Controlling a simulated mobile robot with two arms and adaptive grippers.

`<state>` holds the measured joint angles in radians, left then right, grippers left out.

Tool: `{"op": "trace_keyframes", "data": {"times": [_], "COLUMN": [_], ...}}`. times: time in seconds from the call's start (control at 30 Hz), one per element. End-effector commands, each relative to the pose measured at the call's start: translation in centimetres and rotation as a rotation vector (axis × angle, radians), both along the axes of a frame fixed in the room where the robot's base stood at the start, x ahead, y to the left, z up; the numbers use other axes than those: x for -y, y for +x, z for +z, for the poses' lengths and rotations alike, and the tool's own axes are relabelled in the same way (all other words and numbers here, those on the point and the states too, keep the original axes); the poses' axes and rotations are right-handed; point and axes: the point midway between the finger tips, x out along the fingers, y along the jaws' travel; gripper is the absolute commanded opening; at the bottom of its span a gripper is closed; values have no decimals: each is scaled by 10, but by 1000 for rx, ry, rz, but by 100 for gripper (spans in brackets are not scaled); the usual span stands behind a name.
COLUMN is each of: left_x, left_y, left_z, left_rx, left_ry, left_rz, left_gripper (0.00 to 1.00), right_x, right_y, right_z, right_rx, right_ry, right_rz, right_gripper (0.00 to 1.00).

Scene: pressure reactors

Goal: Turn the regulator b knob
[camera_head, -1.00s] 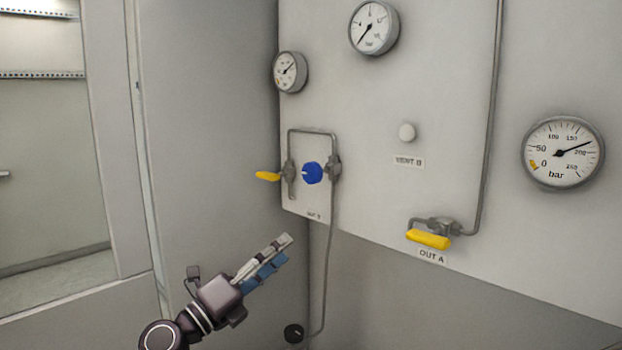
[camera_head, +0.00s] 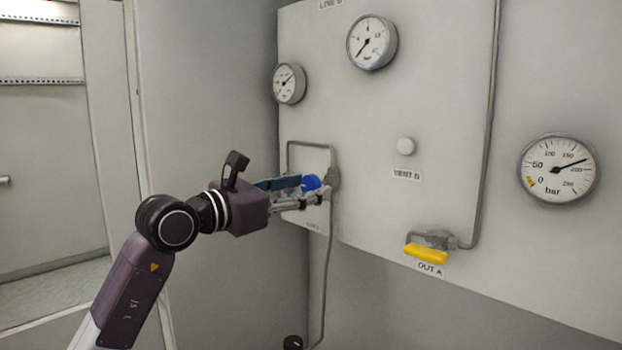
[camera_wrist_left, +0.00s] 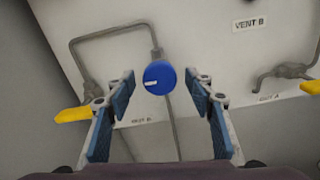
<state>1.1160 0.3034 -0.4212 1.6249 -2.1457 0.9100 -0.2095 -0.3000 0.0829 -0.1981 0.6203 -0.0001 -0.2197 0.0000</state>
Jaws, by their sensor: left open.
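The blue regulator knob (camera_head: 311,182) sits on the pipe loop at the lower left of the panel. In the left wrist view the knob (camera_wrist_left: 159,78) is centred between the two finger tips, with a gap on each side. My left gripper (camera_head: 308,190) is open and reaches the knob from the left; its fingers partly cover the knob in the head view. In the wrist view the gripper (camera_wrist_left: 164,90) has its blue pads spread around the knob, not visibly touching it. My right gripper is not in view.
A yellow handle (camera_wrist_left: 73,114) lies just left of the left finger. Gauges (camera_head: 372,43) are above. A thin pipe (camera_head: 326,280) runs down below.

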Motion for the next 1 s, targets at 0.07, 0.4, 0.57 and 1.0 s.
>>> {"op": "trace_keyframes", "data": {"times": [0.07, 0.4, 0.57, 1.0], "left_x": [7, 14, 14, 14], "left_y": [7, 15, 14, 14], "left_z": [2, 0, 0, 0], "left_rx": [-2, 1, 1, -4], "left_ry": [-1, -1, -1, -5], "left_rz": [-1, 1, 0, 0], "left_gripper": [49, 49, 39, 6], "right_x": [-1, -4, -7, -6], "right_y": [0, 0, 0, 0], "right_z": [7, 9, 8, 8], "right_rx": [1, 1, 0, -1], "right_ry": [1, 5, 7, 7], "right_rz": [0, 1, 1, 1], "right_gripper": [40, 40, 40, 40]}}
